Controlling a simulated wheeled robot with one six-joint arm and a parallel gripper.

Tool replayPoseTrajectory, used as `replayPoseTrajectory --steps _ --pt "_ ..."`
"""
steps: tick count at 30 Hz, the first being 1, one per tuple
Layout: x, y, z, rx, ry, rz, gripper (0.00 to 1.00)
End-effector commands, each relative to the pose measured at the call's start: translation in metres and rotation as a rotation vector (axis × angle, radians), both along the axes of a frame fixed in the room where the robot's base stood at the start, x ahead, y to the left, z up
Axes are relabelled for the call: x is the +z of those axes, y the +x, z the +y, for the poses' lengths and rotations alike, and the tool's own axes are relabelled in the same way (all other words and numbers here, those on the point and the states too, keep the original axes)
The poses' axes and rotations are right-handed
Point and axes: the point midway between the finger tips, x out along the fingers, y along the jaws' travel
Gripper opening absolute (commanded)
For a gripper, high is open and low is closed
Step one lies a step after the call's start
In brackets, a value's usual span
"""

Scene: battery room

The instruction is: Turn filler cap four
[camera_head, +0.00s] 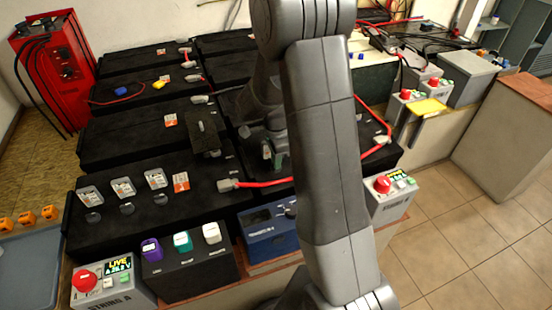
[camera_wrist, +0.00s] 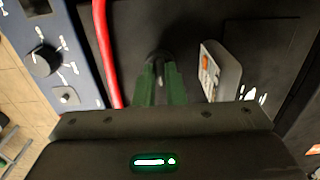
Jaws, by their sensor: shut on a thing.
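Three black round filler caps (camera_head: 127,208) sit in a row on the front battery (camera_head: 215,200), each below a grey tag (camera_head: 123,187). In the wrist view, the green fingers of my gripper (camera_wrist: 160,84) are shut on a dark filler cap (camera_wrist: 159,58), mostly hidden between them. A grey tag with an orange mark (camera_wrist: 211,70) stands just right of the fingers. In the head view my gripper (camera_head: 271,155) is partly behind my own arm, which hides the held cap. I cannot read the cap's number.
A red cable (camera_head: 275,183) runs across the front battery and shows just left of the fingers in the wrist view (camera_wrist: 104,55). A blue unit with a knob (camera_wrist: 43,61) is close on the left.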

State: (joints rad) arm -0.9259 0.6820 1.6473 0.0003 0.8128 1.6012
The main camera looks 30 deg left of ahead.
Motion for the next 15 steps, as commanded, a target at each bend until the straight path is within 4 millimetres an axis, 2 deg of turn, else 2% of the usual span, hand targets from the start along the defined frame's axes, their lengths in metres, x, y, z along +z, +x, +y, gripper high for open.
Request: replayPoseTrajectory --steps 14,15 --pt "0.0012 0.0008 0.0008 -0.015 0.002 -0.002 0.00" --pt "0.0012 0.0008 0.0008 -0.015 0.002 -0.002 0.14"
